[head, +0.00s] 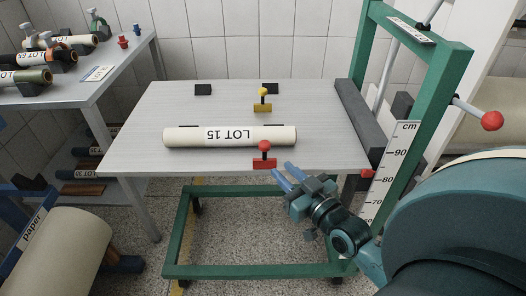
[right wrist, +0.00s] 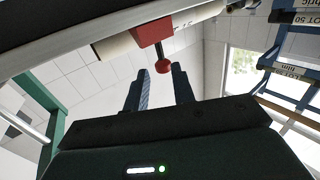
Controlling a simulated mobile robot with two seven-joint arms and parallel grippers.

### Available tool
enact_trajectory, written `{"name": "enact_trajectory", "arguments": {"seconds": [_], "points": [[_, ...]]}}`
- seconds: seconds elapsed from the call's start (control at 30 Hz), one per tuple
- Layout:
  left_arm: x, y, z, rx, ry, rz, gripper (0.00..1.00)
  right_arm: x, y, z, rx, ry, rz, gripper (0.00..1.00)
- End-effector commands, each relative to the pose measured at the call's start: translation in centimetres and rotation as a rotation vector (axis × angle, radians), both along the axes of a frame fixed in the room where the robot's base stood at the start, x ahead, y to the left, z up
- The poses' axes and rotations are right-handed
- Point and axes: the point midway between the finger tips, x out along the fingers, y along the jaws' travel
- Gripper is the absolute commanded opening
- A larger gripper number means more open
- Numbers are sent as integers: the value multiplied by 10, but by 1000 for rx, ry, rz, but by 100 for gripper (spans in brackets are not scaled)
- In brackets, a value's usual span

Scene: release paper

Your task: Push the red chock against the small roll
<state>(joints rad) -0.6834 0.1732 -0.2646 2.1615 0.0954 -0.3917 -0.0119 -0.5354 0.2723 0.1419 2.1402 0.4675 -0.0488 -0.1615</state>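The small roll (head: 185,137), cream and marked LOT 15, lies across the table near its front. The red chock (head: 265,164) sits at the front edge of the table, in front of the roll's right part; its round red knob overlaps the roll in the head view. Whether chock and roll touch is unclear. In the right wrist view the red chock (right wrist: 153,30) and its knob (right wrist: 163,66) show ahead of my fingers, with the roll (right wrist: 117,46) beside it. My right gripper (head: 281,169) is open and empty, just right of the chock. My left gripper is out of view.
A yellow-knobbed chock (head: 262,107) stands behind the roll, with two black blocks (head: 203,89) farther back. The grey table (head: 130,120) is bare on the left. A green frame with a scale (head: 395,160) and a dark bar (head: 355,120) bound the right.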

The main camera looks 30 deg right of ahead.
Motion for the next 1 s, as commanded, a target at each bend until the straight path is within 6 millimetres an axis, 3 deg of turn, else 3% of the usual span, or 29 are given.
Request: {"name": "enact_trajectory", "arguments": {"seconds": [0.2,0.43,0.87,1.0], "points": [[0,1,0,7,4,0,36,44,2,1,1,-3,-1,25],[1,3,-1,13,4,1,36,75,3,1,2,-1,0,25],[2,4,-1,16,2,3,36,85,4,0,0,1,0,25],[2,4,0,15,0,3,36,85,4,0,0,1,0,15]]}}
